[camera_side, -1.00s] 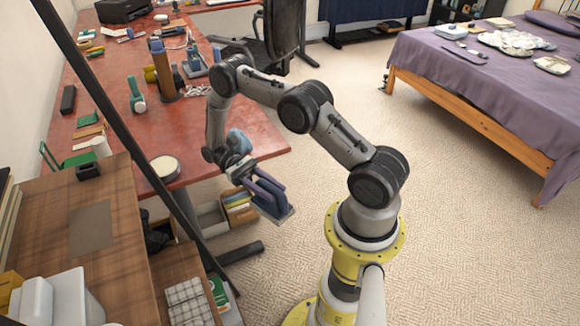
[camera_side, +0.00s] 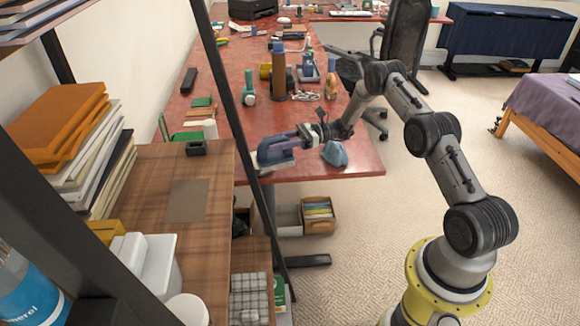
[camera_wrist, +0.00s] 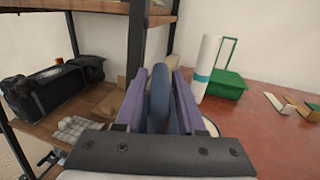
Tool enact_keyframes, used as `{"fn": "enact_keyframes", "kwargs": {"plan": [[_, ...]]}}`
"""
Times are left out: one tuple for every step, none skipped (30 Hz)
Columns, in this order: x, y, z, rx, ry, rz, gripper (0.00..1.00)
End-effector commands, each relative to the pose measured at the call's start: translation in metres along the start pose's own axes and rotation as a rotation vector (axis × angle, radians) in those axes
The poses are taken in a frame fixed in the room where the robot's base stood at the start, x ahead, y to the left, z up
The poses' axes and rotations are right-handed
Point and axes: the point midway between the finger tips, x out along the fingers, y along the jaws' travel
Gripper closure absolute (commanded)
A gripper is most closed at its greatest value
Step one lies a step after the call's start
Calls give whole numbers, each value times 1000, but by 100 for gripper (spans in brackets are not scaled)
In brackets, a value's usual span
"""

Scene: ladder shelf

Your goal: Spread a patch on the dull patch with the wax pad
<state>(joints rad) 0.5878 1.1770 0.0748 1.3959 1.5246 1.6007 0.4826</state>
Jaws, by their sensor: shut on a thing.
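My gripper (camera_side: 274,143) is shut on the handle of the blue wax pad (camera_side: 277,162). It holds the pad over the front left corner of the red table. In the wrist view the handle (camera_wrist: 160,92) stands between the two purple fingers. The dull patch (camera_side: 188,201) is a grey-brown rectangle on the brown wooden shelf, left of my gripper and apart from it. A pale round tin (camera_wrist: 210,127) shows partly behind the right finger. The pad's underside is hidden, and I cannot tell whether it touches anything.
A dark shelf post (camera_side: 239,95) stands between the dull patch and my gripper. A small black block (camera_side: 196,148) sits behind the patch. White containers (camera_side: 150,262) stand in front of it. A blue cloth-like thing (camera_side: 335,153) lies right of my gripper on the table.

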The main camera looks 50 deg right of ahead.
Motion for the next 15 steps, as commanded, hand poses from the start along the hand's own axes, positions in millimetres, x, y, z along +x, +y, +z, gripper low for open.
{"fn": "enact_keyframes", "kwargs": {"plan": [[4,-11,7,0,-1,-68,100],[6,-18,10,0,-2,-112,100],[10,-27,14,1,-1,-170,100],[12,-33,17,1,-1,-212,100],[16,-38,20,2,-2,-249,100],[19,-45,24,2,-1,-298,100],[22,-50,26,3,0,-332,100],[25,-53,28,5,0,-364,100],[28,-58,30,5,2,-401,100],[30,-61,32,5,2,-426,100],[32,-63,33,6,3,-449,100],[33,-66,35,6,3,-476,100],[34,-68,35,7,4,-493,100],[35,-69,36,8,5,-507,100],[36,-71,36,9,6,-524,100]]}}
